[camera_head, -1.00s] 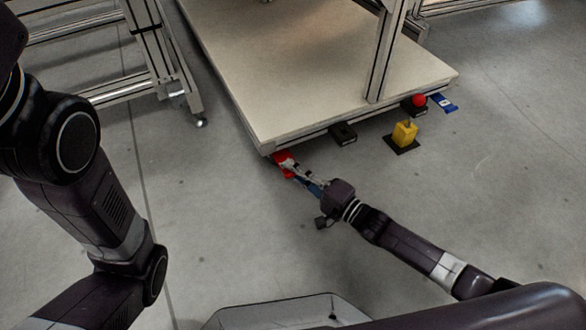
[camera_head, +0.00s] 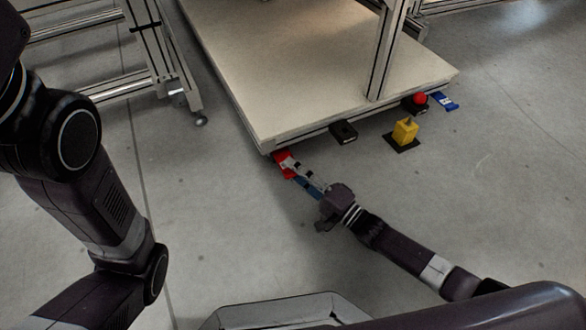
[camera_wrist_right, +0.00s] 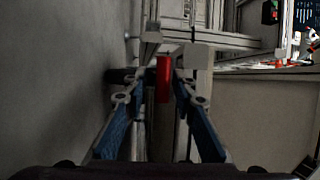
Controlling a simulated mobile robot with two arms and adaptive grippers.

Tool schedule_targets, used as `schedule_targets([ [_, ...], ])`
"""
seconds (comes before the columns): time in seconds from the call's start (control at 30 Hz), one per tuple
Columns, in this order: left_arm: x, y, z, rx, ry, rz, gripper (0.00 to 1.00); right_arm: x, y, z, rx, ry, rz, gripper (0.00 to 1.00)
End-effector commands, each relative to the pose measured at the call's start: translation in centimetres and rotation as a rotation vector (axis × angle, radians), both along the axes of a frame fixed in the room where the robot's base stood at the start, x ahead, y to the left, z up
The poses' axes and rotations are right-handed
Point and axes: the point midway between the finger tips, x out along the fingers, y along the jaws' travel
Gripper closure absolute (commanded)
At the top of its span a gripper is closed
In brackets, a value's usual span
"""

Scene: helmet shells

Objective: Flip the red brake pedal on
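The red brake pedal (camera_head: 284,163) sits at the near left corner of the cart's low platform, close to the floor. My right gripper (camera_head: 296,170) reaches it from the lower right, its fingertips at the pedal. In the right wrist view the red pedal (camera_wrist_right: 164,79) stands between the two fingers of the gripper (camera_wrist_right: 158,84), with a gap on each side. The fingers are apart. Whether a fingertip touches the pedal cannot be told. My left arm comes in at the left; its gripper is out of the picture.
The cart platform (camera_head: 300,75) has a beige top and a metal post (camera_head: 386,55). The grey floor in front is clear.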

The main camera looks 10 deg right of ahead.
Motion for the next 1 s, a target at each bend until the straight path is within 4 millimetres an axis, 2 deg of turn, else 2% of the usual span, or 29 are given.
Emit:
schedule_targets([
  [0.37,-0.1,0.1,0.0,-0.004,-0.001,-0.003,0.54,-0.4,-0.3,0.0,0.001,-0.002,0.001,0.71],
  [0.47,-0.1,0.1,0.0,-0.003,-0.001,-0.001,0.54,-1.5,-1.2,-0.3,-0.001,0.001,0.001,0.71],
  [0.8,-0.1,0.0,0.0,-0.001,-0.002,-0.001,0.54,-6.8,-5.8,-1.1,-0.001,0.001,0.001,0.71],
  [1.0,-0.1,0.0,0.0,0.000,-0.002,0.000,0.54,-8.7,-7.4,-1.3,0.000,0.000,0.000,0.71],
])
